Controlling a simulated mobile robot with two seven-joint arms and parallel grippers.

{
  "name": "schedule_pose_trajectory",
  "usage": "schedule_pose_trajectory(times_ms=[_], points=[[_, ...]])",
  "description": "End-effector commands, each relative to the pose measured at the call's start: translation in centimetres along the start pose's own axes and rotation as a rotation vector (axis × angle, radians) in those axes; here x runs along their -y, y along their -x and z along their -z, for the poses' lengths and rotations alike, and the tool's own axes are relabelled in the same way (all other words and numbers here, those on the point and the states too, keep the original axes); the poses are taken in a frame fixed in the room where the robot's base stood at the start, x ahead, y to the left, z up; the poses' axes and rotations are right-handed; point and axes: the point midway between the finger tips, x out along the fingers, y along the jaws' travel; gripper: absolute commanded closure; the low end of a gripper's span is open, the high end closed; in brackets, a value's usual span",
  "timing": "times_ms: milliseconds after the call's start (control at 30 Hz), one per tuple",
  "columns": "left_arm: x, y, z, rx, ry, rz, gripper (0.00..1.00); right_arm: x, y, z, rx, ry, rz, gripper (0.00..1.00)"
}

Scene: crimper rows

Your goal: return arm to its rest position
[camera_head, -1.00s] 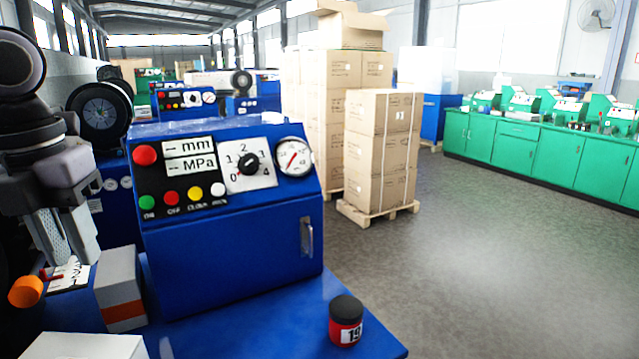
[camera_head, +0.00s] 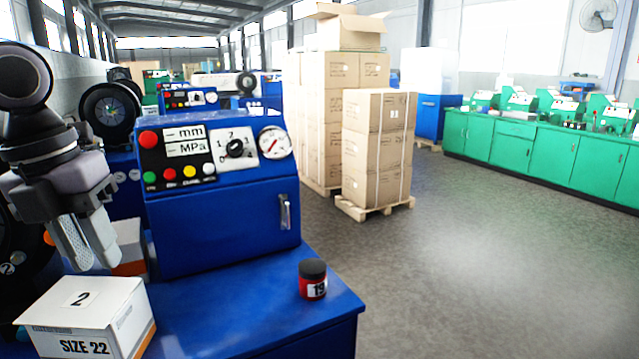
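My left gripper (camera_head: 92,262) hangs at the left, fingers pointing down, in front of the blue crimper (camera_head: 225,235) and above a white box (camera_head: 125,320) marked 2 and SIZE 22. Nothing shows between its fingers, which lie close side by side; I cannot tell whether they are fully shut. My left arm comes in from the left edge. My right gripper is not in view.
A red jar (camera_head: 313,287) with a black lid, marked 19, stands on the blue bench (camera_head: 260,318). Stacked cartons (camera_head: 380,150) stand on a pallet behind. Green cabinets (camera_head: 560,158) line the right. The grey floor (camera_head: 480,270) is clear at right.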

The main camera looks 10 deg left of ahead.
Motion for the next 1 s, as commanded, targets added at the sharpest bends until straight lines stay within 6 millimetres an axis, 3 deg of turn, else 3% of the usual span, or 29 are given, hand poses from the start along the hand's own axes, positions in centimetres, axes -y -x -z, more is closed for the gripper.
schedule_pose_trajectory(times_ms=[33,200,400,533,767,1000], points=[[0.4,-1.4,-0.1,-0.010,0.004,0.091,0.73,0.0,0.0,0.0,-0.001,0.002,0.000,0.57],[2.7,-4.4,-0.8,0.008,0.038,0.401,0.73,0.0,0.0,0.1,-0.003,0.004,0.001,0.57],[5.4,-6.8,-2.2,0.075,0.178,0.815,0.73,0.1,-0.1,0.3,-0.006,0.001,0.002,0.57],[6.0,-7.7,-3.5,0.146,0.335,1.058,0.73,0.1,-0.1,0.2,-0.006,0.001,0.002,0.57],[4.3,-10.0,-5.8,0.296,0.728,1.369,0.73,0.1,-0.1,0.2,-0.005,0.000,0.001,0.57],[-0.1,-15.3,-6.1,0.443,1.264,1.477,0.73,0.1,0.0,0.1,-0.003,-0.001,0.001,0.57]])
